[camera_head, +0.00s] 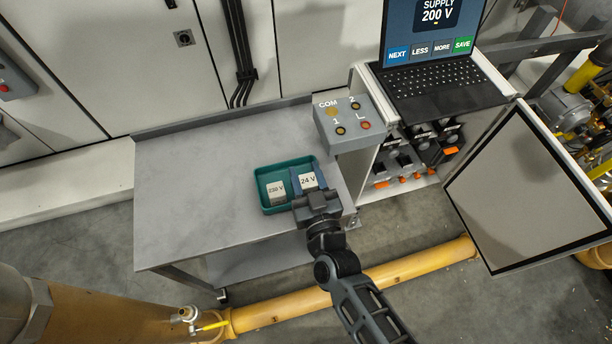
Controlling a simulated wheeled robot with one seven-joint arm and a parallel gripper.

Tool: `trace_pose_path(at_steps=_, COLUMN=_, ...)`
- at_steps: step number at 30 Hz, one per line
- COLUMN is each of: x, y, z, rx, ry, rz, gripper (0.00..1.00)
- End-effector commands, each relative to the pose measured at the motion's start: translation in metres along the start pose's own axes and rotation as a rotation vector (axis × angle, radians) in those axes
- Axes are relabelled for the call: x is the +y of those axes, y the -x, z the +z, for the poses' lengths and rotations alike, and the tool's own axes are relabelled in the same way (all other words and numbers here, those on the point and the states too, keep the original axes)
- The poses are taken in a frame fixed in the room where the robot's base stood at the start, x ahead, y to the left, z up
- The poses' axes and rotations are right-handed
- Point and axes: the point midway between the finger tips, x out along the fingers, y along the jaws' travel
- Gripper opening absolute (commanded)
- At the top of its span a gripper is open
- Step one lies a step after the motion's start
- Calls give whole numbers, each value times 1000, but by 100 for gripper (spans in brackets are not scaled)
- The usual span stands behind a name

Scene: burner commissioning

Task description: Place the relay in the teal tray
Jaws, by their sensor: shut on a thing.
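The teal tray (262,182) stands on the grey table near its right end. A pale relay marked 230 V (277,191) sits in the left part of the tray. My gripper (309,186) is over the tray's right part, shut on a second pale relay marked 24 V (308,179). The gripper body hides the tray's front right corner. I cannot tell whether the 24 V relay touches the tray floor.
A laptop reading 200 V (436,75) sits on an open cabinet (365,170). The table's left part (195,190) is clear. Yellow pipes run along the floor.

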Motion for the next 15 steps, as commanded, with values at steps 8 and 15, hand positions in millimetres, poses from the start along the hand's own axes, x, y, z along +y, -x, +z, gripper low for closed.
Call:
trace_pose_path(at_steps=8, x=0, y=0, z=1, rx=2, ry=0, rz=0, gripper=0)
trace_pose_path(at_steps=15, x=0, y=0, z=4, rx=1, ry=0, rz=0, gripper=51)
